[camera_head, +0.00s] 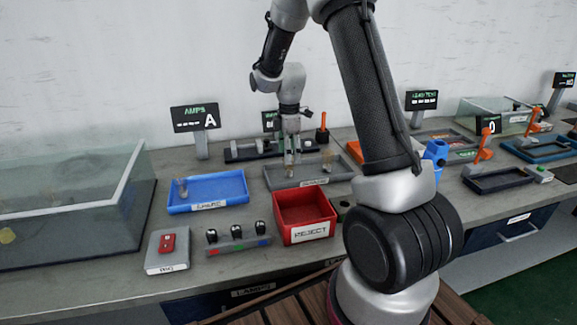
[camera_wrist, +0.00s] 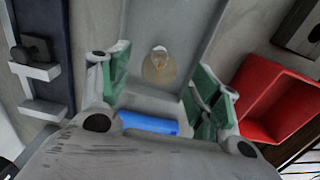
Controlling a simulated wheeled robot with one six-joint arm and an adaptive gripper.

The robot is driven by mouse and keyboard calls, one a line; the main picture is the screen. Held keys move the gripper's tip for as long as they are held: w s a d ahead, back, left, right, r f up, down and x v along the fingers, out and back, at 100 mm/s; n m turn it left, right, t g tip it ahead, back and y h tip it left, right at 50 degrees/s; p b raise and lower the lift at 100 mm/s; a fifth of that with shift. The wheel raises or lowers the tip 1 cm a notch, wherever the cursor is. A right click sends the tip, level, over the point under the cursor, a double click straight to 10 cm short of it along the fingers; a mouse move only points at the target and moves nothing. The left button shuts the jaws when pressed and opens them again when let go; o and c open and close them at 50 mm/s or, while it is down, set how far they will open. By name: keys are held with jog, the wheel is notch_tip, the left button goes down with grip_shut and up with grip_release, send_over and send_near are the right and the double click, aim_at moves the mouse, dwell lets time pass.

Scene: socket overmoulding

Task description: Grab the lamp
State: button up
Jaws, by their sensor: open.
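A clear glass lamp (camera_wrist: 158,68) with a yellowish tint shows in the wrist view, between and just beyond my open fingers. It stands in a grey tray (camera_head: 275,181). My gripper (camera_head: 292,162) points down over the left half of that tray in the head view. It also shows in the wrist view (camera_wrist: 160,82), with green finger pads apart on either side of the lamp. A glass lamp (camera_head: 182,188) stands in the blue tray (camera_head: 230,203).
A red reject bin (camera_head: 305,213) stands in front of the grey tray. A dark rack (camera_head: 240,155) lies behind it. Several black-topped pieces (camera_head: 238,245) and a red device on a pad (camera_head: 167,262) are near the front edge. A glass tank (camera_head: 132,190) fills the left.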

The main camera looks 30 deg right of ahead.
aim_at(289, 166)
notch_tip(289, 166, down, 4)
jog(key=shift+r, duration=0.1)
jog(key=shift+c, duration=0.3)
jog(key=c, duration=1)
jog(key=shift+o, duration=0.2)
